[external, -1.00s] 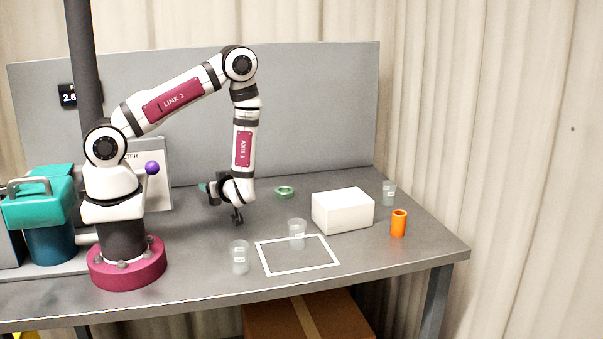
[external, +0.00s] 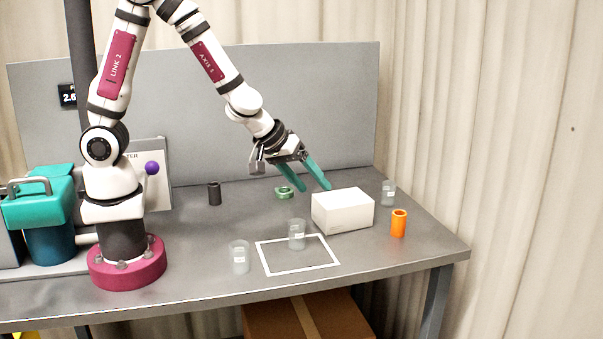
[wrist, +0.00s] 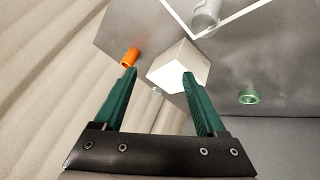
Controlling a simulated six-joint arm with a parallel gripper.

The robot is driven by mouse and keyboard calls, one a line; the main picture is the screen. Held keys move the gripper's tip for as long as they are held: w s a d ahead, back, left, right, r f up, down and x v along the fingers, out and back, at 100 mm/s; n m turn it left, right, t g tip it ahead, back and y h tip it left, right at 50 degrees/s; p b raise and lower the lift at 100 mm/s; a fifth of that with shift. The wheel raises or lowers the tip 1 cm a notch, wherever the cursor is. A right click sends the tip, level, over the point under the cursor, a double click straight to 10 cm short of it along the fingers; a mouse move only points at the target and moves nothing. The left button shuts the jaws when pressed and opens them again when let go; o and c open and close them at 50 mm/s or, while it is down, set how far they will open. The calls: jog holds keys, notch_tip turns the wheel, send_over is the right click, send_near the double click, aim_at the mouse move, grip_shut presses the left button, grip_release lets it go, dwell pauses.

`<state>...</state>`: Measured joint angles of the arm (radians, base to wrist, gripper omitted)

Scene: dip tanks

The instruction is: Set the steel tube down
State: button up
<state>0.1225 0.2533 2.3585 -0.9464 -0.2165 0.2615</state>
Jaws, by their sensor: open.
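A dark grey tube (external: 214,193), the only thing here that could be the steel tube, stands upright on the grey bench, left of the green ring, in the external view. It is not in the wrist view. My gripper (external: 316,188) is up and to the right of it, well apart from it. Its two teal fingers are spread and point down to the right, with nothing between them. In the wrist view my gripper (wrist: 160,73) is also open and empty, with the white box beyond the fingertips.
A white box (external: 342,212) lies below my fingertips, with an orange tube (external: 398,223) right of it. A green ring (external: 284,192) lies behind. Clear cups stand at the front (external: 240,258), at the white outline (external: 297,235) and at the back right (external: 388,194).

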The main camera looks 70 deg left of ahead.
jog(key=s+d+r+m+g+h, duration=0.2)
jog(key=s+r+m, duration=0.1)
jog(key=s+m, duration=0.3)
jog(key=s+d+r+m+g+h, duration=0.2)
jog(key=s+d+r+m, duration=0.1)
jog(key=s, duration=0.5)
jog(key=s+a+r+m+g+y, duration=0.2)
jog(key=s+a+m+g+y, duration=0.1)
jog(key=s+a, duration=0.7)
jog(key=s+m+y, duration=0.1)
jog(key=s, duration=0.2)
jog(key=shift+s+m+g+y, duration=0.3)
jog(key=shift+m+y, duration=0.1)
